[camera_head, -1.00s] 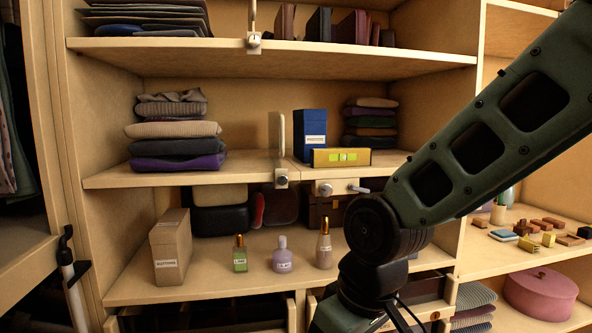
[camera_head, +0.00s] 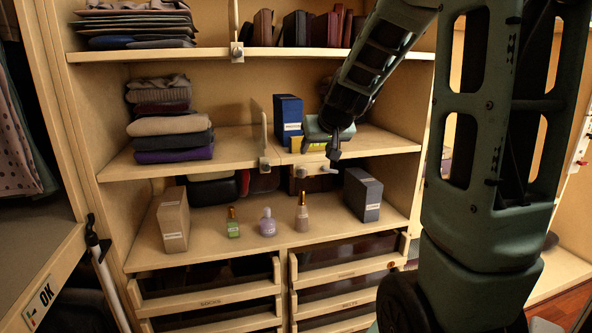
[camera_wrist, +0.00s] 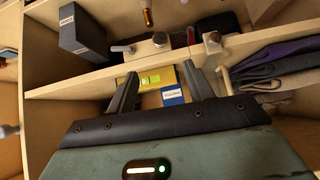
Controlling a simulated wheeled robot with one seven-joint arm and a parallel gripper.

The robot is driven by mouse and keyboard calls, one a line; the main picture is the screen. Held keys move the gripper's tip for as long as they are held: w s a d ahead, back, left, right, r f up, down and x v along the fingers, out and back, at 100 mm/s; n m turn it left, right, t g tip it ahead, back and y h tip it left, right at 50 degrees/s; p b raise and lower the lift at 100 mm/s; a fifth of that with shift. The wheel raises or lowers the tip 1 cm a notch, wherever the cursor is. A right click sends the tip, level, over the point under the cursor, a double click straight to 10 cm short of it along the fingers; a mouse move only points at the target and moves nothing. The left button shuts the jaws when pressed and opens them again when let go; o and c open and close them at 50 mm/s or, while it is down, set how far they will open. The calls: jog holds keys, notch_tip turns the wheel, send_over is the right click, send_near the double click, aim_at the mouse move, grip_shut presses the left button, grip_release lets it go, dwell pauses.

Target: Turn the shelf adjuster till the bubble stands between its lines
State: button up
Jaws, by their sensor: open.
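The yellow level (camera_wrist: 164,77) lies on that shelf, with a green vial (camera_wrist: 150,80); the bubble is too small to tell. My gripper (camera_head: 333,154) is open and empty, close to the adjuster in the head view. In the wrist view its fingers (camera_wrist: 160,70) are apart, short of the knob, not around it.
A blue box (camera_head: 288,119) stands behind the level. A metal bracket (camera_head: 264,163) sits left of the adjuster. Folded clothes (camera_head: 170,128) fill the shelf's left. Bottles (camera_head: 267,223) and a dark box (camera_head: 363,194) stand on the shelf below, with drawers (camera_head: 208,297) under it.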

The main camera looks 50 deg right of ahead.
aim_at(303, 172)
jog(key=b+x, duration=0.1)
jog(key=x, duration=1.4)
